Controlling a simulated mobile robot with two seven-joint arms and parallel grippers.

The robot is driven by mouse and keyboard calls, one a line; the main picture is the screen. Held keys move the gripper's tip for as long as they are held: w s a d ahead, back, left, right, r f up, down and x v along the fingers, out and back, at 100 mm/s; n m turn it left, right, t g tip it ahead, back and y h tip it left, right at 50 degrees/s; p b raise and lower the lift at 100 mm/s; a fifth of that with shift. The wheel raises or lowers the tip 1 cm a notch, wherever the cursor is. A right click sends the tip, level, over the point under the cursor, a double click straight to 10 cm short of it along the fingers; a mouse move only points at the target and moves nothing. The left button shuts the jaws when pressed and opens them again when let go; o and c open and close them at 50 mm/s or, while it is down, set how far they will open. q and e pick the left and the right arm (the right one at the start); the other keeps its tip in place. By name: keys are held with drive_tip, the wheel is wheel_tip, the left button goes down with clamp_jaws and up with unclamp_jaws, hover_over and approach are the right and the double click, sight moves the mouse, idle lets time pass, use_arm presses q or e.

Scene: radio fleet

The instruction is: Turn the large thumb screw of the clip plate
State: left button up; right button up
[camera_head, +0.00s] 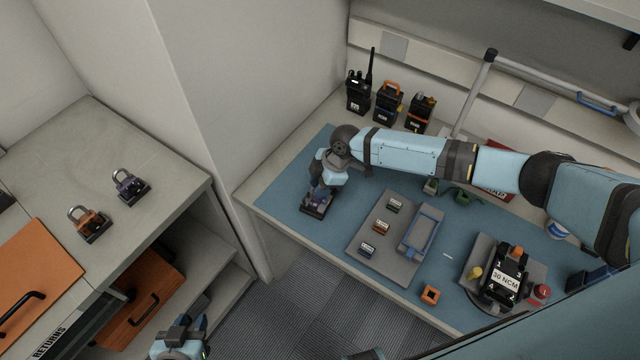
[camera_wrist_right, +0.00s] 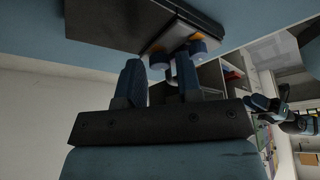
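A dark block (camera_head: 318,209), which looks like the clip plate, sits on the left part of the blue mat. My right gripper (camera_head: 320,188) is right over it and hides much of it. In the right wrist view the dark plate (camera_wrist_right: 125,24) shows two blue knobs with orange parts, one nearer the left finger (camera_wrist_right: 159,61) and one beyond the right finger (camera_wrist_right: 198,47). My right gripper (camera_wrist_right: 161,75) has its fingers apart, close to the knobs; I cannot tell whether they touch. My left gripper (camera_head: 182,332) is low at the left, away from the mat.
A grey tray (camera_head: 362,245) with small clips and a blue frame (camera_head: 421,231) lies mid-mat. A device marked 30 NCM (camera_head: 505,280) stands right. Several radios (camera_head: 388,104) stand at the back. Two padlock-like items (camera_head: 130,186) sit on the left counter.

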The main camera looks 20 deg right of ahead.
drive_tip(key=shift+r, duration=0.1)
use_arm(q)
drive_tip(key=shift+d+f+b, duration=0.15)
drive_tip(key=shift+f+b, duration=0.6)
use_arm(e)
drive_tip(key=v, duration=1.3)
drive_tip(key=shift+r, duration=0.3)
use_arm(q)
drive_tip(key=shift+f, duration=0.1)
use_arm(e)
drive_tip(key=shift+w+d, duration=0.1)
drive_tip(key=shift+d, duration=0.1)
